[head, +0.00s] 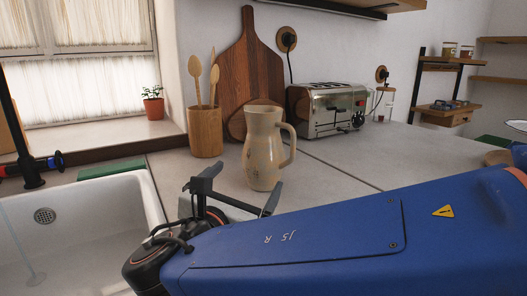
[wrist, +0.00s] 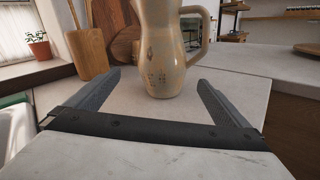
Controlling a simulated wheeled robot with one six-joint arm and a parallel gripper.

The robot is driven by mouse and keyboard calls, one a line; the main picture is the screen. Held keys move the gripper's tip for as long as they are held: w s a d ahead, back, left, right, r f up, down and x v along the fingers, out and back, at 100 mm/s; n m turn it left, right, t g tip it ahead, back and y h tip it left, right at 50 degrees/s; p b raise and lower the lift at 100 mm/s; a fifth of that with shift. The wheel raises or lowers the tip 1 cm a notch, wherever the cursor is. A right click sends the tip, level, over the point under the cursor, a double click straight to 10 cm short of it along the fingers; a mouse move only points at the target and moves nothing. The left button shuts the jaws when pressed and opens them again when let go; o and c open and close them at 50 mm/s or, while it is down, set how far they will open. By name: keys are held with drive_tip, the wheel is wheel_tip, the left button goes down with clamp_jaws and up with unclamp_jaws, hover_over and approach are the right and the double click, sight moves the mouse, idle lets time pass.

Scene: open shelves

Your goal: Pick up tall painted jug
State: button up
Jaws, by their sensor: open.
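The tall painted jug (head: 262,155) stands upright on the light countertop, its handle to the right. It is beige with faint painted marks. In the wrist view the jug (wrist: 168,55) stands just beyond the fingertips, near the middle, with its top cut off by the frame edge. My gripper (head: 238,190) is open and empty, close to the jug's near left side in the head view. In the wrist view my gripper (wrist: 160,78) has its two fingers spread wide, with bare counter between them. I see no contact with the jug.
A wooden utensil holder (head: 205,132) with spoons stands left of the jug. Cutting boards (head: 250,70) lean on the wall behind, and a toaster (head: 332,108) is at back right. A white sink (head: 90,215) is at left. The counter (head: 400,155) to the right is mostly clear.

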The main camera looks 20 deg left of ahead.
sight(255, 169)
drive_tip(key=w, duration=0.6)
drive_tip(key=shift+w, duration=0.3)
drive_tip(key=w, duration=0.4)
drive_tip(key=shift+d+r, duration=0.15)
drive_tip(key=shift+d, duration=0.05)
drive_tip(key=shift+w, duration=0.6)
drive_tip(key=c, duration=1.5)
drive_tip(key=shift+r, duration=0.1)
